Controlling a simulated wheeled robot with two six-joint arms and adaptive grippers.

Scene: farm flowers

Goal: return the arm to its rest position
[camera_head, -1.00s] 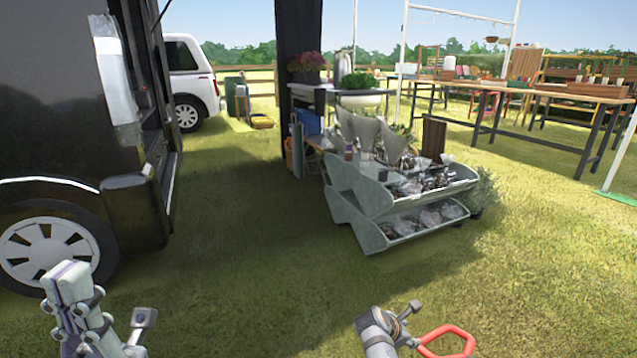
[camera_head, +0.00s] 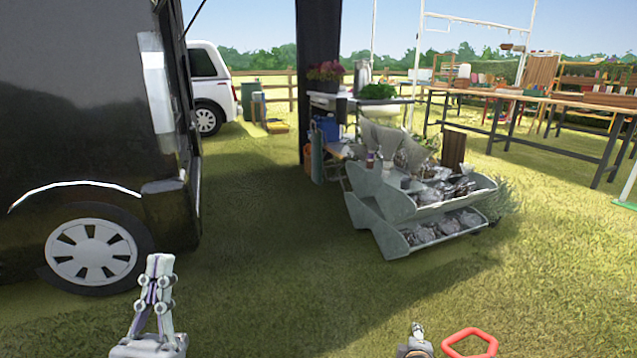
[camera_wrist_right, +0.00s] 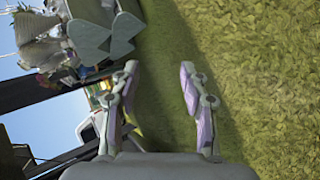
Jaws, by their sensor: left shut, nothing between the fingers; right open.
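My left gripper (camera_head: 160,266) stands upright at the bottom left of the head view. Its fingers are shut together with nothing between them. Grass shows around it, and it looks clear of the black vehicle behind it. Part of my right arm (camera_head: 417,343) shows at the bottom edge of the head view, right of centre, and its fingers cannot be made out there. In the right wrist view my right gripper (camera_wrist_right: 159,75) is open, its two fingers apart and empty with grass between them.
A black vehicle (camera_head: 85,130) with a wheel (camera_head: 92,252) fills the left. A grey tiered stand (camera_head: 385,205) with dark packets is right of centre. Long tables (camera_head: 545,100) stand at the back right, a white car (camera_head: 208,85) behind. Open grass (camera_head: 290,290) lies in front.

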